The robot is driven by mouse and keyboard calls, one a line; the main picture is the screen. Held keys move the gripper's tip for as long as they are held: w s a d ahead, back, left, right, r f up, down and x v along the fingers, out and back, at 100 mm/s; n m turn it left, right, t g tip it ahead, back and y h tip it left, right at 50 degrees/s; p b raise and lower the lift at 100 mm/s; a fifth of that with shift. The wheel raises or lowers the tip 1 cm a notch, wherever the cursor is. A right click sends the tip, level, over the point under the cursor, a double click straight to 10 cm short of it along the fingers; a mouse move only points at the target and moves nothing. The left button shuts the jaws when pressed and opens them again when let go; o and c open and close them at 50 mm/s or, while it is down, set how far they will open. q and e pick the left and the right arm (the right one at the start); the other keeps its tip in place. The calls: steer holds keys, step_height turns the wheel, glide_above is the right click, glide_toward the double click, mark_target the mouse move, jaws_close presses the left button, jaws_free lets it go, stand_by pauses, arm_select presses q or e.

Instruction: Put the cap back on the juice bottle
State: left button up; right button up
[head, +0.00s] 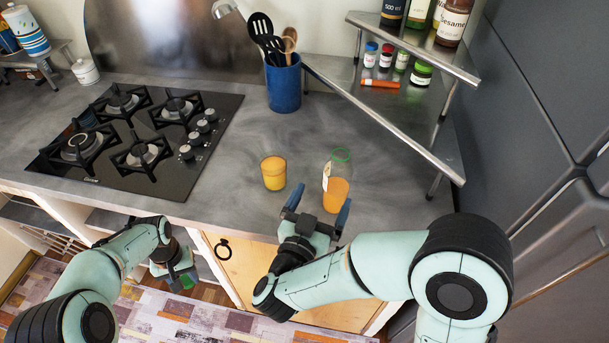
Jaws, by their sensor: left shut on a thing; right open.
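The juice bottle (336,194) stands upright near the counter's front edge. It is clear, with orange juice in its lower part, a pale label and a green ring at its uncapped mouth. My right gripper (321,196) is open at the near side of the bottle, one finger left of it and the other by its lower right side; I cannot tell whether they touch it. My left gripper (184,274) is low in front of the counter, shut on a small green thing that looks like the cap (187,282), mostly hidden by the fingers.
A glass of orange juice (273,173) stands left of the bottle. A blue utensil holder (284,85) stands behind. A black gas hob (140,140) fills the left counter. A metal corner shelf (415,50) with jars and bottles stands at right. Grey counter between glass and holder is clear.

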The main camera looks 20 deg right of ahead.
mark_target(332, 179)
arm_select(q)
steer(key=shift+a, duration=0.1)
arm_select(e)
steer(key=shift+s+a, duration=0.1)
arm_select(q)
steer(key=shift+w+r+p, duration=0.15)
steer(key=shift+r+p, duration=0.4)
steer(key=shift+r, duration=0.2)
arm_select(e)
steer(key=x, duration=0.7)
arm_select(q)
steer(key=shift+w+r+p, duration=0.25)
steer(key=shift+r+p, duration=0.25)
steer(key=shift+r, duration=0.15)
arm_select(e)
steer(key=x, duration=0.4)
steer(key=shift+s+d+f, duration=0.1)
steer(key=shift+d, duration=0.25)
steer(key=shift+w+d, duration=0.25)
steer(key=shift+w, duration=0.1)
